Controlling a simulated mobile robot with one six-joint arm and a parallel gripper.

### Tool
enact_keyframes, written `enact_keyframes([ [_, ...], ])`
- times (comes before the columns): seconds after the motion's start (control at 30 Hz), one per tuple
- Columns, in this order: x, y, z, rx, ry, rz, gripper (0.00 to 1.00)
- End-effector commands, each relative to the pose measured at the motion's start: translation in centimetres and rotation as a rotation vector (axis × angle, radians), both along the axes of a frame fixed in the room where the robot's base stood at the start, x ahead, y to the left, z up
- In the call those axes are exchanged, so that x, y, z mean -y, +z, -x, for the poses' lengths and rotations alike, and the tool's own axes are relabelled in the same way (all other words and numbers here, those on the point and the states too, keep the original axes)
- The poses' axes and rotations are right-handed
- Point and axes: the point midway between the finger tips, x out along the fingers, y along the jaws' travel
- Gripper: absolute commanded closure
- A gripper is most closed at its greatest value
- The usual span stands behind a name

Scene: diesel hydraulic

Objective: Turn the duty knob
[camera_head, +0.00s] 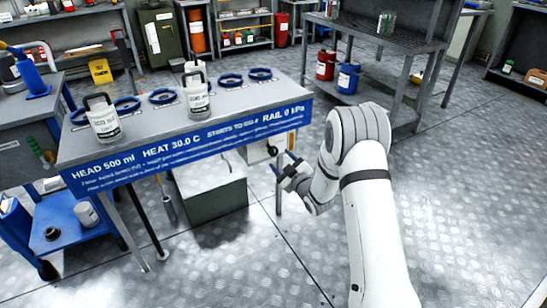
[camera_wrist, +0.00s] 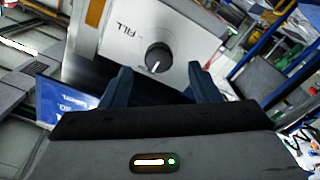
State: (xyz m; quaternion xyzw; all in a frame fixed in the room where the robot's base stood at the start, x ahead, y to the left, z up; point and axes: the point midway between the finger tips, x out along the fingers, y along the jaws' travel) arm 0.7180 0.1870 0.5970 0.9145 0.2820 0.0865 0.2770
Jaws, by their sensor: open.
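A round black knob (camera_wrist: 157,57) with a white pointer line sits on a light panel (camera_wrist: 185,35) in the wrist view. The word FILL is printed on the panel left of the knob; another mark below it is too small to read. The knob also shows small at the right end of the bench (camera_head: 271,150) in the head view. My gripper (camera_wrist: 158,78) is open and empty. Its two dark fingers stand apart, one either side below the knob in the wrist view, and I cannot see contact with it.
The grey workbench (camera_head: 225,105) has a blue sign edge and carries white labelled canisters (camera_head: 197,92) and several blue rings (camera_head: 231,79). A grey box (camera_head: 215,190) stands beneath it. A metal shelf (camera_head: 395,40) stands behind. The floor at right is clear.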

Motion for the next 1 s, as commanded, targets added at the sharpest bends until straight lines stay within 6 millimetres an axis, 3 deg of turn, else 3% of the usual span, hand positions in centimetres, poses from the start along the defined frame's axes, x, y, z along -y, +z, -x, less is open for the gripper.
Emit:
enact_keyframes([
  [0.33, -2.9, 0.0, -4.4, -0.001, -0.001, -0.001, 0.44],
  [0.73, -3.4, 0.1, -5.2, -0.002, -0.003, 0.0, 0.44],
  [1.0, -3.3, 0.1, -5.2, -0.002, -0.004, 0.0, 0.66],
])
